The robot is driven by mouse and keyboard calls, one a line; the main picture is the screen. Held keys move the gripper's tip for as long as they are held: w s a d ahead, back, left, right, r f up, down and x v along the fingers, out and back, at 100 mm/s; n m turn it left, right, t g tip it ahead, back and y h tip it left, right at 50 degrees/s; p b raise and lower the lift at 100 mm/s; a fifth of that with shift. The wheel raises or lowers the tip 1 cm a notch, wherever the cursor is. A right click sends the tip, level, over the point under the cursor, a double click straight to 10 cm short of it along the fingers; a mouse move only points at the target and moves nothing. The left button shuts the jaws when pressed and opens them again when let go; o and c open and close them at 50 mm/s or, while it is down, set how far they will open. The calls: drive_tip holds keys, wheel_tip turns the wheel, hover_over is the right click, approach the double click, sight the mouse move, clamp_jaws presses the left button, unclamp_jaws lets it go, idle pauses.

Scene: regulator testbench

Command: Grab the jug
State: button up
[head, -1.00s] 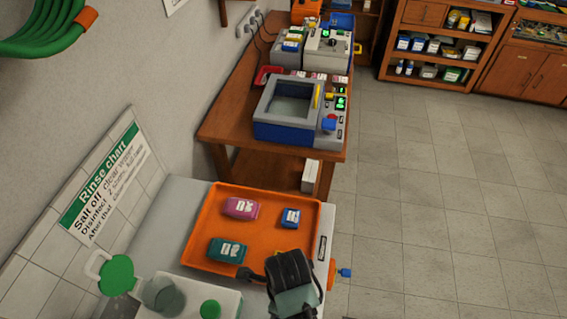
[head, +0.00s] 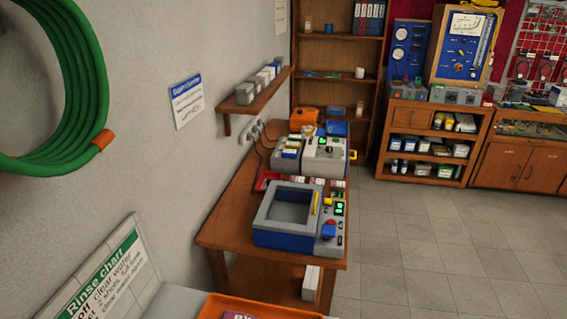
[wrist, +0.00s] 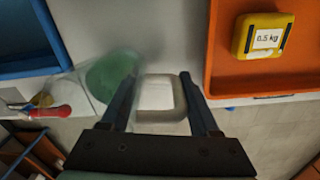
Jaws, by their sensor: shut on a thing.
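In the wrist view a clear jug (wrist: 108,75) with green in it stands just left of the left finger. A pale grey, rounded, squarish part (wrist: 160,97) lies between the fingers, beside the jug's body; it looks like its handle, though the join is partly hidden. My gripper (wrist: 161,105) is shut on this part, one dark finger on each side. The head view shows neither the jug nor my gripper.
An orange tray (wrist: 222,88) with a yellow 0.5 kg block (wrist: 262,37) is at right in the wrist view. A blue tray (wrist: 40,66) is at upper left, a red-handled item (wrist: 48,111) below it. The head view shows a wooden bench (head: 222,232) and clear floor (head: 420,240).

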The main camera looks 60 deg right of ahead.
clamp_jaws()
drive_tip(key=shift+r, duration=0.15)
drive_tip(key=shift+r+b, duration=0.35)
drive_tip(key=shift+r, duration=4.55)
